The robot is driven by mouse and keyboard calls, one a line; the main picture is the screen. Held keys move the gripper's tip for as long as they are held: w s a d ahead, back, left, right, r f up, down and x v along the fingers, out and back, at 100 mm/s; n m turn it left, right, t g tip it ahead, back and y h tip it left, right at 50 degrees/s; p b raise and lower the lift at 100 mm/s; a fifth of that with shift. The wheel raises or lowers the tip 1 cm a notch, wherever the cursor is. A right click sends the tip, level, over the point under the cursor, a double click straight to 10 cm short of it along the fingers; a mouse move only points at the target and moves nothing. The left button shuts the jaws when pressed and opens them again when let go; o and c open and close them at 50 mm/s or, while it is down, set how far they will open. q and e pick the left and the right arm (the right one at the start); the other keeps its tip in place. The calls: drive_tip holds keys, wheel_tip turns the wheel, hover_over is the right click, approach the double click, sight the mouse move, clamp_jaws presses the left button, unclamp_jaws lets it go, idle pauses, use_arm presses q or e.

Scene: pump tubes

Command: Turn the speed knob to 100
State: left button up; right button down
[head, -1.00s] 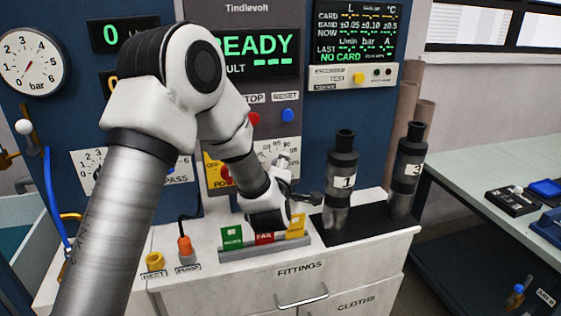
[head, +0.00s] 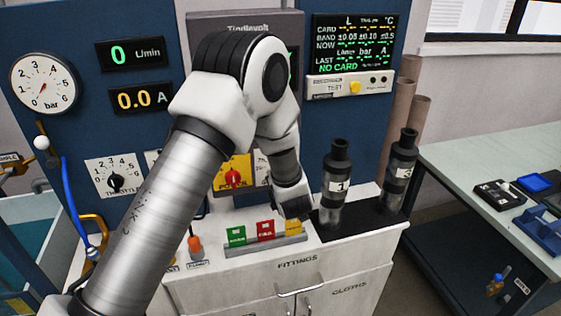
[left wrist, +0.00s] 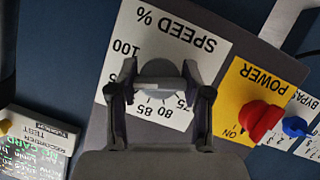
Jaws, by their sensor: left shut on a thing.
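The white SPEED % plate (left wrist: 185,45) appears upside down in the left wrist view, with 100, 85, 80 and 75 readable. Its grey speed knob (left wrist: 158,69) sits between the fingers of my left gripper (left wrist: 162,78), which is shut on it. The fingers hide part of the scale, and I cannot read where the knob points. In the head view my left gripper (head: 292,203) is low in front of the panel; the arm hides the knob and most of the plate. My right gripper is not in view.
The red power knob (left wrist: 262,120) on its yellow plate is beside the speed plate. Bottle 1 (head: 335,185) and bottle 3 (head: 400,170) stand close right of the gripper. Green, red and yellow cards stand in a rack (head: 262,248) below it. The flow display (head: 135,53) reads 0.

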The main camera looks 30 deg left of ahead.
use_arm(q)
drive_tip(key=m+g+y+p, duration=0.1)
drive_tip(key=m+p, duration=0.1)
drive_tip(key=shift+r+p, duration=0.15)
drive_tip(key=shift+p, duration=0.25)
drive_tip(key=shift+m+g+p, duration=0.4)
drive_tip(key=shift+p, duration=0.1)
drive_tip(key=shift+f, duration=0.2)
drive_tip(key=o, duration=1.2)
drive_tip(key=v, duration=0.7)
drive_tip(key=shift+s+d, duration=0.1)
drive_tip(key=shift+d, duration=0.2)
